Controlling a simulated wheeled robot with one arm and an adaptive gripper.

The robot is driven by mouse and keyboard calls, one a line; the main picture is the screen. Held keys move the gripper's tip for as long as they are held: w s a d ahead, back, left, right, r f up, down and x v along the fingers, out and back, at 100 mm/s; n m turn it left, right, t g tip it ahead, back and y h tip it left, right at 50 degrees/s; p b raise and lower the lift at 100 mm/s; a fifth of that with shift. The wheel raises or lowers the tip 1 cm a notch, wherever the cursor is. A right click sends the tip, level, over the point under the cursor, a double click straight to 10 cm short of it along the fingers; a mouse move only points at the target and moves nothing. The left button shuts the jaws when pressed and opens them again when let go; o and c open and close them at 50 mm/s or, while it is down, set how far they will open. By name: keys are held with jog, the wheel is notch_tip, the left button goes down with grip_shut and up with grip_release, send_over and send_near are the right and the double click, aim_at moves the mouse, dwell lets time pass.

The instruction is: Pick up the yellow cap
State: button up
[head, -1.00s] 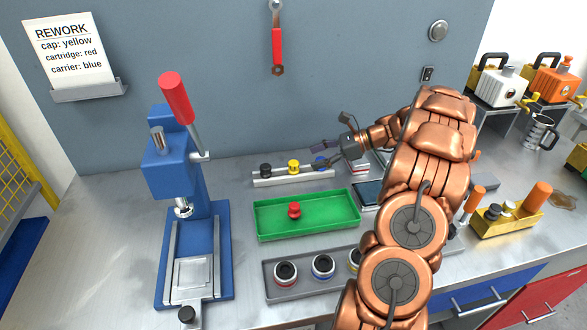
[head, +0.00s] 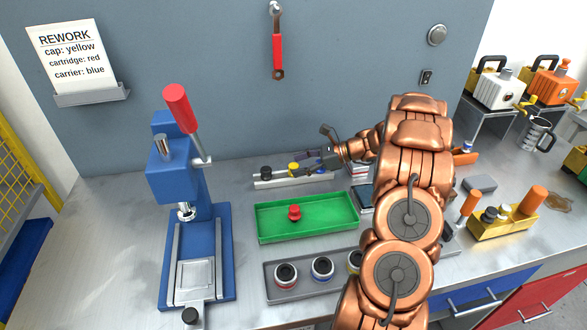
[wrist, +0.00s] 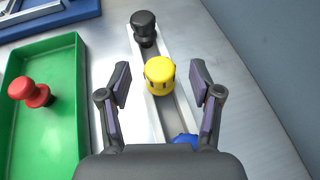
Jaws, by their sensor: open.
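The yellow cap (wrist: 160,75) stands in a light metal rail between a black cap (wrist: 144,27) and a blue cap (wrist: 184,139). In the head view the yellow cap (head: 294,168) is partly hidden by my gripper (head: 308,166). In the wrist view my gripper (wrist: 160,88) is open, with one finger on each side of the yellow cap. Gaps show between the cap and both fingers. The blue cap is partly covered by the gripper body.
A green tray (head: 333,232) with a red part (head: 294,212) lies in front of the rail. A blue press (head: 182,165) stands at left. A grey tray (head: 272,291) with several round carriers is nearest. The wall rises behind the rail.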

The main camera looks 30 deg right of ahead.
jog(key=shift+w+a, duration=0.1)
jog(key=c, duration=1)
